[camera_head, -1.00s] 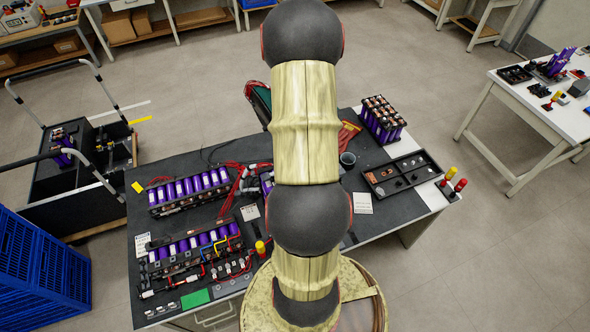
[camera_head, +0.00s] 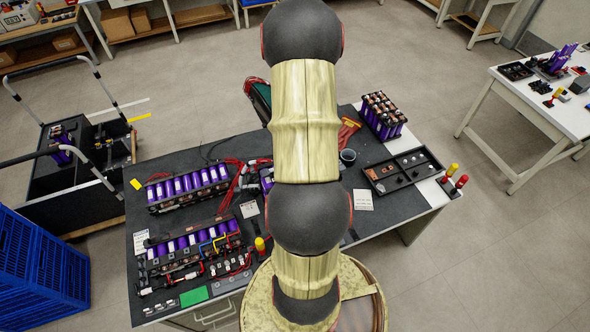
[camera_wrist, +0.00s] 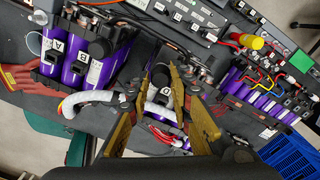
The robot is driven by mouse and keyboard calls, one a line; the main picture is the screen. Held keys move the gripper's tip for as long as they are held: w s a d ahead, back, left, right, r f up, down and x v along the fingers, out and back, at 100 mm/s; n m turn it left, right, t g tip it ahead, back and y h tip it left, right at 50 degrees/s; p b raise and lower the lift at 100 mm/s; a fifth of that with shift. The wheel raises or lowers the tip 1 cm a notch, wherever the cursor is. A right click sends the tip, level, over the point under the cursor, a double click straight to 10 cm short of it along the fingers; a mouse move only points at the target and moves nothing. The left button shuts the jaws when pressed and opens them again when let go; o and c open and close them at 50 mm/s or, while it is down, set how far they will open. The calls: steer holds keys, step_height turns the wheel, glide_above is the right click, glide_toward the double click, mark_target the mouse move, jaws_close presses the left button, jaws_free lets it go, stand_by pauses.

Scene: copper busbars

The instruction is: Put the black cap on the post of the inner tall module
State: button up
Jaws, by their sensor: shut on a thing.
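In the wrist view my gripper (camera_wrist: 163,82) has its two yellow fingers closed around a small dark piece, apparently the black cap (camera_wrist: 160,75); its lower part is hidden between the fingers. A tall purple module (camera_wrist: 92,72) with labels A and B and dark round tops stands left of the fingers. Another purple module (camera_wrist: 168,130) shows between and below the fingers, with a pale thick cable across it. I cannot tell which module is the inner one, or whether the cap touches a post. In the head view my arm hides the gripper and most of this area.
Long purple battery modules (camera_head: 188,188) lie on the dark table's left. A parts tray (camera_head: 403,171), a purple cell block (camera_head: 381,115) and a cup (camera_head: 348,157) stand on the right. A yellow-topped plug (camera_wrist: 250,42) and a labelled grey bar (camera_wrist: 185,12) show in the wrist view.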

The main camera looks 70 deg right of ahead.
steer(key=shift+f, duration=0.5)
steer(key=o, duration=1)
steer(key=shift+r, duration=0.1)
steer(key=shift+c, duration=0.2)
steer(key=shift+r+p, duration=1.75)
steer(key=shift+r, duration=1.25)
